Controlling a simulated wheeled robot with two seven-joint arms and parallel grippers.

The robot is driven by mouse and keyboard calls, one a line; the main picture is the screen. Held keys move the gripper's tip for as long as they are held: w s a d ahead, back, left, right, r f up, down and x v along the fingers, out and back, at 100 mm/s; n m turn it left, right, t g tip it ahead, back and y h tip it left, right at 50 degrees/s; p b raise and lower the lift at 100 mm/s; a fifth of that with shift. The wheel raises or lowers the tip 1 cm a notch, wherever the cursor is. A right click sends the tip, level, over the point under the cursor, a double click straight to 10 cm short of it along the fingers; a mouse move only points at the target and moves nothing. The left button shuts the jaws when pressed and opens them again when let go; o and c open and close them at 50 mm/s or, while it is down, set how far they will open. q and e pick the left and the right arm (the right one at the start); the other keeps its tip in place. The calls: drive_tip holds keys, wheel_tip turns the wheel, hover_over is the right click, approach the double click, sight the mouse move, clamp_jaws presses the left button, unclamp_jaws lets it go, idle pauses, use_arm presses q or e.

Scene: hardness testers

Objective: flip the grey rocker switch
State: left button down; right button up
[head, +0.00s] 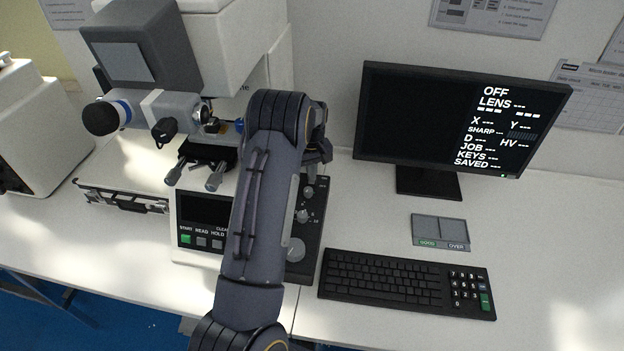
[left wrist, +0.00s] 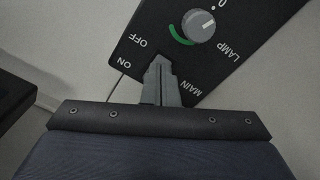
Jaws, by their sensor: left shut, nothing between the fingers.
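The black control panel (head: 318,215) stands on the table right of the tester, partly behind my left arm. In the left wrist view the panel (left wrist: 238,62) shows the labels ON, OFF and MAIN, with a grey LAMP knob (left wrist: 198,25) and green arc beyond. My left gripper (left wrist: 160,64) is shut and empty, its fingertips over the panel between the ON/OFF and MAIN labels. The grey rocker switch is not distinguishable; the fingers seem to cover that spot. I cannot tell whether they touch it. In the head view my left gripper (head: 316,160) is at the panel's far end.
The monitor (head: 455,120) reads OFF with dashes. The keyboard (head: 400,283) and a small grey two-part tray (head: 439,218) lie to the right. The hardness tester (head: 150,50) stands left, with a button box (head: 203,222) in front. Table right of the keyboard is clear.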

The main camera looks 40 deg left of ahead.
use_arm(q)
wheel_tip(320, 180, up, 7)
drive_tip(key=p, duration=0.4)
drive_tip(key=shift+f, duration=0.15)
idle(0.6)
